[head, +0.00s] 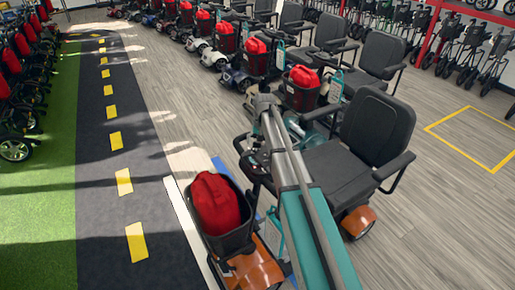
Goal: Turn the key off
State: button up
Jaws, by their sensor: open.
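The nearest scooter has a black seat (376,125), orange bodywork (255,264) and a front basket (236,238) with a red bag (217,203) in it. My arm reaches up from the bottom edge across this scooter. My gripper (252,163) seems to be the dark shape at the arm's end by the handlebar area, between basket and seat. It is open, but its fingertips blend into the dark steering column. I cannot make out the key or the key switch; they are too small or hidden behind my arm.
A row of similar scooters with red bags (256,46) runs back behind this one. A dark lane with yellow dashes (124,181) and green flooring (45,190) lie left. Wood-look floor (440,190) is open on the right, with a yellow floor outline (440,142).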

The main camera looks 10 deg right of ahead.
jog(key=shift+f+b, duration=0.3)
jog(key=shift+f, duration=0.25)
jog(key=c, duration=1.1)
jog(key=shift+c, duration=0.2)
jog(key=shift+n, duration=0.4)
jog(key=n, duration=1.1)
jog(key=shift+d+y, duration=0.1)
jog(key=shift+y, duration=0.3)
